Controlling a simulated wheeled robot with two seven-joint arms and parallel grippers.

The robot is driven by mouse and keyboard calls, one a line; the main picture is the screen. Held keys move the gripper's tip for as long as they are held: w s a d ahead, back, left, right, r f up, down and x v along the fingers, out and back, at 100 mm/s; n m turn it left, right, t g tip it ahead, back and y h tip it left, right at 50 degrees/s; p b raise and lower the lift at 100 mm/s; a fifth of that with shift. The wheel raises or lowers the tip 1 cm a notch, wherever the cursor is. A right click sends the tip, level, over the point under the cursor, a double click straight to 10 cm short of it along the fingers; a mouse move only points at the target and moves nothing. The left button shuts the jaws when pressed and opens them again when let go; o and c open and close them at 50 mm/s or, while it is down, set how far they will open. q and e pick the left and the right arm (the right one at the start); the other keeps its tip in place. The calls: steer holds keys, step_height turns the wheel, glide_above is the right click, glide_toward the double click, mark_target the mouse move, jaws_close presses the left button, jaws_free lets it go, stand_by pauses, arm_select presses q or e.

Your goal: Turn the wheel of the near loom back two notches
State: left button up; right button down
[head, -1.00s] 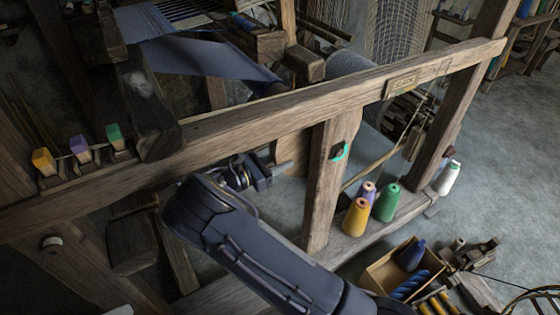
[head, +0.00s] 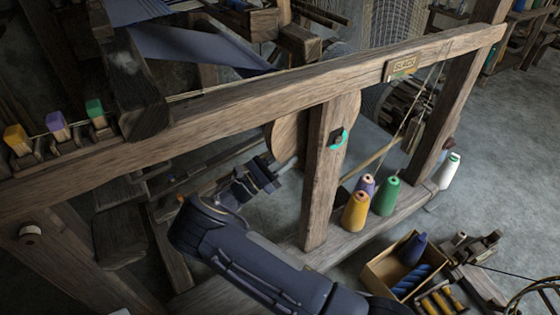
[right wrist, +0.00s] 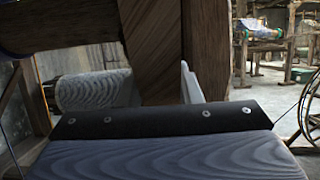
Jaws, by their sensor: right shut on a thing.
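The near loom's wooden wheel (head: 285,132) shows partly behind the upright post, below the long beam. A short grey handle (head: 289,162) sticks out near its lower edge. My right gripper (head: 270,170) is shut at this handle, left of the post; its jaws are small and dark, so the exact contact is hard to see. A dark catch with a teal ring (head: 337,138) sits on the post. In the right wrist view, wood of the loom (right wrist: 155,50) fills the upper middle, and the grip itself is hidden. My left gripper is not in view.
The post (head: 326,180) and beam (head: 230,115) stand close to my right arm. A sign reading SLACK (head: 402,68) hangs on the beam. Yarn cones (head: 386,196) stand on the lower rail. An open box (head: 370,270) lies on the floor. Coloured blocks (head: 56,125) line the left.

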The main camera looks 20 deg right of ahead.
steer(key=shift+w+d+f+h+b, duration=0.1)
steer(key=shift+d+f+h+b, duration=0.8)
steer(key=shift+h+b, duration=0.15)
steer(key=c, duration=1)
jaws_free()
